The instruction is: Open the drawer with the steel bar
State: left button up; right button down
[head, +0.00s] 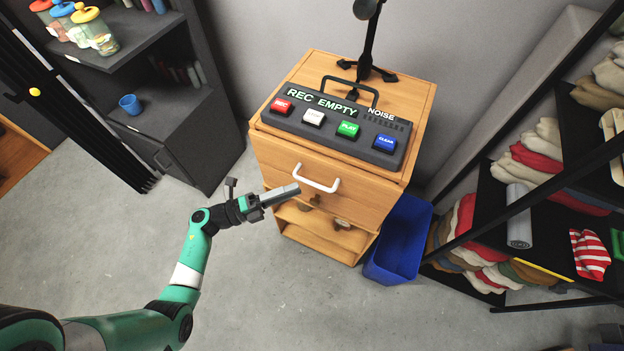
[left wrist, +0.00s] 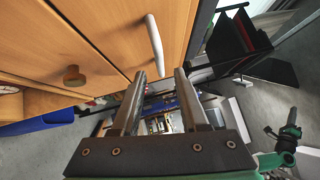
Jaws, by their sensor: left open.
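A wooden cabinet (head: 275,150) stands near the middle of the head view. Its upper drawer front carries a pale, curved bar handle (head: 316,184). The bar (left wrist: 154,42) also shows in the left wrist view, with its near end just ahead of the gap between my fingers. My left gripper (head: 297,189) is open and empty, close to the left end of the bar. In the left wrist view its fingers (left wrist: 160,76) are apart, with nothing clearly between them. I cannot tell whether they touch the bar. The drawer looks shut.
A recorder box (head: 335,122) with several coloured buttons and a stand (head: 366,65) sit on the cabinet. A blue bin (head: 402,240) stands at the cabinet's right. A clothes shelf (head: 555,215) is further right. Floor in front is clear.

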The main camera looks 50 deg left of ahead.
aim_at(312, 182)
pick_arm(q)
jog(key=x, duration=0.6)
jog(key=shift+w, duration=0.1)
grip_shut()
jog(key=shift+r, duration=0.1)
dwell(1.0)
